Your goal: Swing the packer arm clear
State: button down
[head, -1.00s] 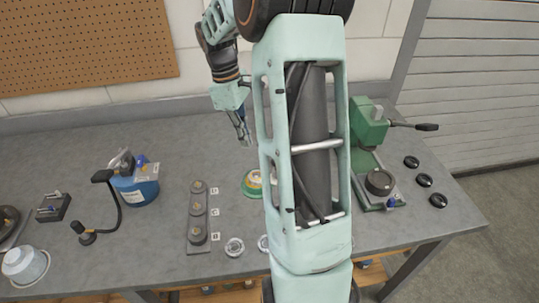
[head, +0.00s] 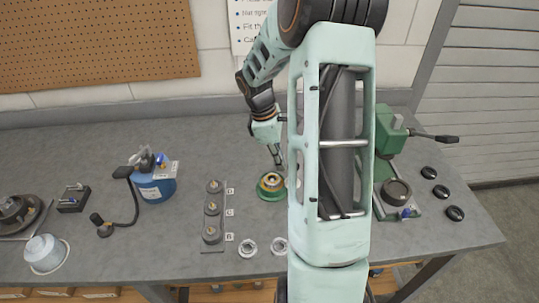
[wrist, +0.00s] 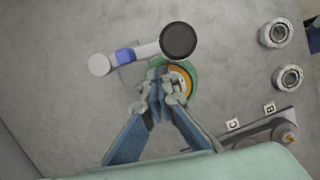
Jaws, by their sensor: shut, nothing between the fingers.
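A packer with a round green base and a yellow ring (head: 271,186) stands on the bench, partly behind my arm link in the head view. In the wrist view its green base (wrist: 188,68) lies under my fingertips. What looks like its arm, a grey bar with a blue band (wrist: 125,55), a pale end and a large black round end (wrist: 178,41), lies just beyond them. This arm is hidden in the head view. My gripper (wrist: 158,68) is shut and empty, pointing down; it also shows in the head view (head: 279,161). Contact with the arm cannot be told.
A labelled stand with several round parts (head: 213,210) is left of the packer, with silver rings (head: 247,248) in front. A green press with a lever (head: 392,150) stands right. A blue container (head: 157,180) is further left. Open bench lies behind the stand.

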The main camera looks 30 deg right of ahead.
jog(key=shift+s+d, duration=0.3)
jog(key=shift+d, duration=0.1)
jog(key=shift+s+d+n+p, duration=0.15)
jog(key=shift+s+n+p, duration=0.15)
jog(key=shift+n, duration=0.3)
jog(key=s+d+n+p, duration=0.1)
jog(key=n+t+p, duration=0.1)
jog(key=n, duration=0.1)
jog(key=shift+s+d+r+n+h, duration=0.1)
jog(key=shift+s+d+n+h, duration=0.2)
jog(key=shift+s+d, duration=0.1)
jog(key=shift+s+d+p, duration=0.4)
jog(key=shift+d+p, duration=0.15)
jog(key=shift+d, duration=0.3)
